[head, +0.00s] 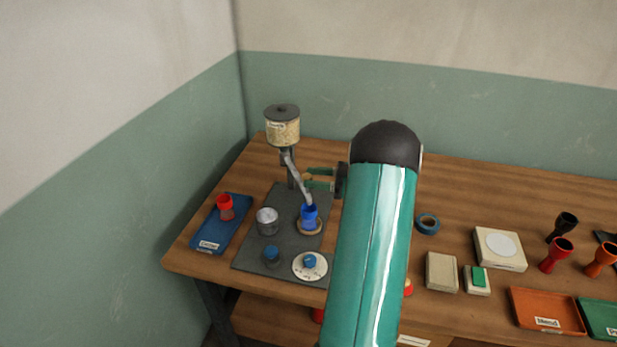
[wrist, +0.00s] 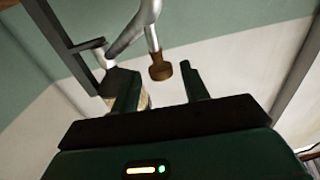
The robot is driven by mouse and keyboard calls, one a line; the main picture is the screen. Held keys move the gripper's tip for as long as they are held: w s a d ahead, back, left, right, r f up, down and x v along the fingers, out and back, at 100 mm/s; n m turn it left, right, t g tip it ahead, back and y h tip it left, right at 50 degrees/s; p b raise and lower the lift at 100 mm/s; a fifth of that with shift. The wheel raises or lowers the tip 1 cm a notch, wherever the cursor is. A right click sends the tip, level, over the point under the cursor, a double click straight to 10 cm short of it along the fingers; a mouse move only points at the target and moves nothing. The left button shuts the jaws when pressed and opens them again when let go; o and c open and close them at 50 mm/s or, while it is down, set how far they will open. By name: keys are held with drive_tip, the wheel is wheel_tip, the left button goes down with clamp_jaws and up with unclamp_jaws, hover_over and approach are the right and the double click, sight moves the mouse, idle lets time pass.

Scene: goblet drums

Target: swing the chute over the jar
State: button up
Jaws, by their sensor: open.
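The silver chute (head: 298,178) slopes down from under a grain-filled hopper (head: 283,131); its lower end is over the blue goblet drum (head: 309,217), which stands on a round tan base. A pale, clear-looking jar (head: 267,221) stands left of the drum, away from the chute's end. My gripper (head: 309,179) is open beside the chute, on its right. In the wrist view the chute (wrist: 137,30) carries a brown knob (wrist: 160,68), which appears between the open fingers (wrist: 161,88), near their tips. Whether either finger touches it is unclear.
A dark mat (head: 250,252) carries the stand, a blue-topped item (head: 271,256) and a white dial (head: 310,266). A blue tray (head: 212,238) with a red goblet drum is at left. My arm hides part of the table. Other drums and trays lie right.

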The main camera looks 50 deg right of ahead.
drive_tip(key=v, duration=1.1)
drive_tip(key=shift+s, duration=0.25)
drive_tip(key=shift+d, duration=0.2)
